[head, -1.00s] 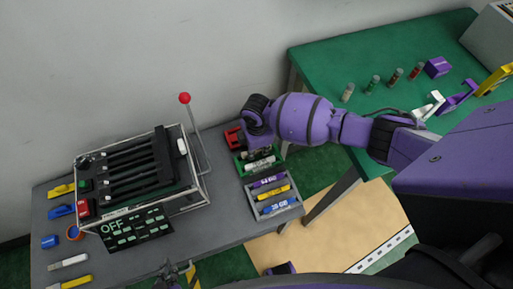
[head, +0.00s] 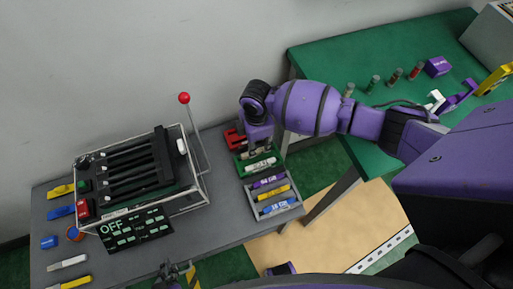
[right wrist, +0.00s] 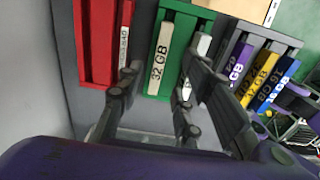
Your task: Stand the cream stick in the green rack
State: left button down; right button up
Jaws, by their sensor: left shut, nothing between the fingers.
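The green rack (head: 241,165) stands at the right part of the grey table, between the red and grey racks. A pale cream stick marked 32 GB (right wrist: 158,66) sits in one of its slots in the right wrist view. A second whitish stick (right wrist: 201,45) is in the same rack; which one is the cream stick is not fully clear. My right gripper (right wrist: 158,88) is open, its fingers apart on either side of the 32 GB stick. In the head view its fingertips are mostly hidden over the rack. My left gripper (head: 176,272) is shut and empty at the bottom edge.
The red rack (right wrist: 96,45) and the grey rack (head: 254,205) with purple, yellow and blue sticks flank the green one. A slider box (head: 140,175) with a red-knobbed lever (head: 184,98) stands left. Loose sticks lie at the table's left edge. A green table (head: 330,50) is behind right.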

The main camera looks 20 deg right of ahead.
notch_tip(320, 180, up, 7)
jog(key=shift+f, duration=0.15)
dwell(0.6)
